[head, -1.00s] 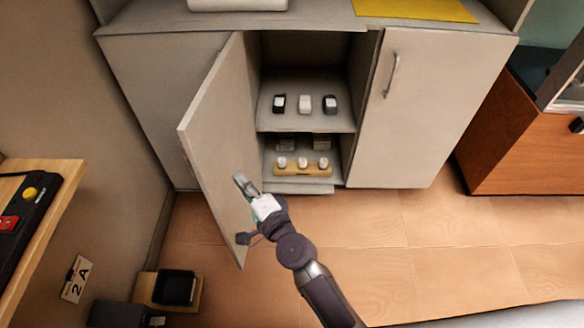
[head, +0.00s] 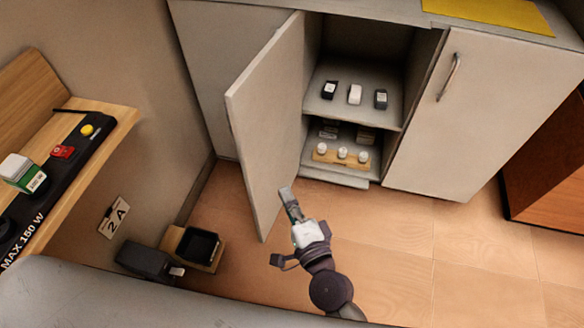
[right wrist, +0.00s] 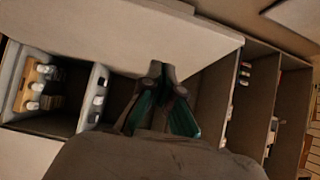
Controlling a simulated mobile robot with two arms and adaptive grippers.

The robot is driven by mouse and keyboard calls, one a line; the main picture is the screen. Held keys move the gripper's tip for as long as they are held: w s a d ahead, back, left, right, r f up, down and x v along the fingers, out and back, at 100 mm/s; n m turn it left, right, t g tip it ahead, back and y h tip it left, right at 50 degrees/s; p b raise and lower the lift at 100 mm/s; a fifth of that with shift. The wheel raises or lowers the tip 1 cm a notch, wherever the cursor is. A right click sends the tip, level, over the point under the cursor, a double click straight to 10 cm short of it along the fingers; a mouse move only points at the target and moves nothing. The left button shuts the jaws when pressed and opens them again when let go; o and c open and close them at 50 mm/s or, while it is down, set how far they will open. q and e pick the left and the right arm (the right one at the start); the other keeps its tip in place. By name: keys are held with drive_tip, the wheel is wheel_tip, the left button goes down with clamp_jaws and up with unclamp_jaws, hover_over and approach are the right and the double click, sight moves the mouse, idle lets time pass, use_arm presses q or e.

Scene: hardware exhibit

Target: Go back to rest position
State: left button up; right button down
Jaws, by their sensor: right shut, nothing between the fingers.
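My right gripper (head: 287,194) is shut and empty. It points up towards the cabinet, in front of the open cabinet door (head: 268,120). Its two fingertips meet in the right wrist view (right wrist: 160,70), where pale cabinet panels and shelves lie beyond them. My left gripper is not in view.
The open cabinet holds small dark and white items on an upper shelf (head: 350,108) and a wooden holder (head: 338,157) with white-topped pieces below. The right cabinet door (head: 460,120) is closed. A wooden wall shelf (head: 118,118) is at left. A black tray (head: 198,245) lies low.

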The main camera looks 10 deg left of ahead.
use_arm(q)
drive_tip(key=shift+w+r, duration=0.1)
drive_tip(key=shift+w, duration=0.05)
use_arm(e)
drive_tip(key=shift+s, duration=0.15)
